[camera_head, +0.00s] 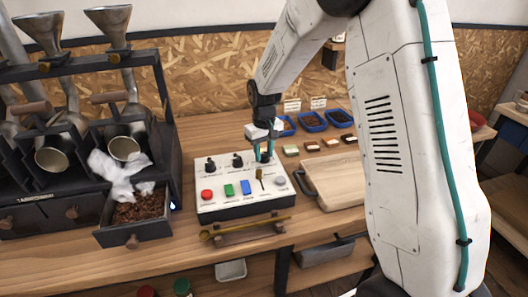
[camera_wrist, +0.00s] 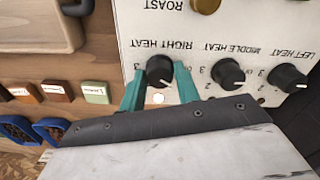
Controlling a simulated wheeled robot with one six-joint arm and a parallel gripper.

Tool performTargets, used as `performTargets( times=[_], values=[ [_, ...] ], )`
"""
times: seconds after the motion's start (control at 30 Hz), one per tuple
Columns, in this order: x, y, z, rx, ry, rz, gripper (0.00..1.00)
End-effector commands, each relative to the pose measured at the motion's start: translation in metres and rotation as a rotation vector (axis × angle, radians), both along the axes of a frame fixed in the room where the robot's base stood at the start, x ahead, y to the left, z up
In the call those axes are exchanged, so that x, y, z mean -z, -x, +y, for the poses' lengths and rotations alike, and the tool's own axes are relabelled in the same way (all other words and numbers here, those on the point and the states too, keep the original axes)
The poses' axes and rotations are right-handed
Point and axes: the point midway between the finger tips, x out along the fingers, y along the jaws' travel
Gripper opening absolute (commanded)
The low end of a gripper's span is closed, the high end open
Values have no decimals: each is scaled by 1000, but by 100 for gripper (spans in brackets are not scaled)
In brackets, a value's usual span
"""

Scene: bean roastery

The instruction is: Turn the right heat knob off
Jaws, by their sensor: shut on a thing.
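The right heat knob (camera_wrist: 159,70) is a black dial on the white control panel (camera_head: 240,208), under the label RIGHT HEAT. My gripper (camera_wrist: 160,84) has its two teal fingers on either side of this knob, shut on it. In the head view my gripper (camera_head: 264,151) reaches down to the back right of the panel and mostly hides the knob. The knob's exact pointer setting is hard to read.
The middle heat knob (camera_wrist: 228,73) and left heat knob (camera_wrist: 287,77) stand beside it. Red (camera_head: 207,195), green (camera_head: 229,190) and blue (camera_head: 245,187) buttons and a lever (camera_head: 260,182) are in front. A wooden board (camera_head: 335,181) lies to the right; roasters stand left.

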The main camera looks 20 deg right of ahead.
Motion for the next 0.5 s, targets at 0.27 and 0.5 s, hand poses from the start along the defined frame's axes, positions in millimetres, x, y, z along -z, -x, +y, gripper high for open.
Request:
performTargets(
  times=[0.27, 0.5],
  values=[
    [-1, -1, 0, -245, 1, -2, 9],
    [-1, -1, 0, -404, 0, -2, 9]
  ],
)
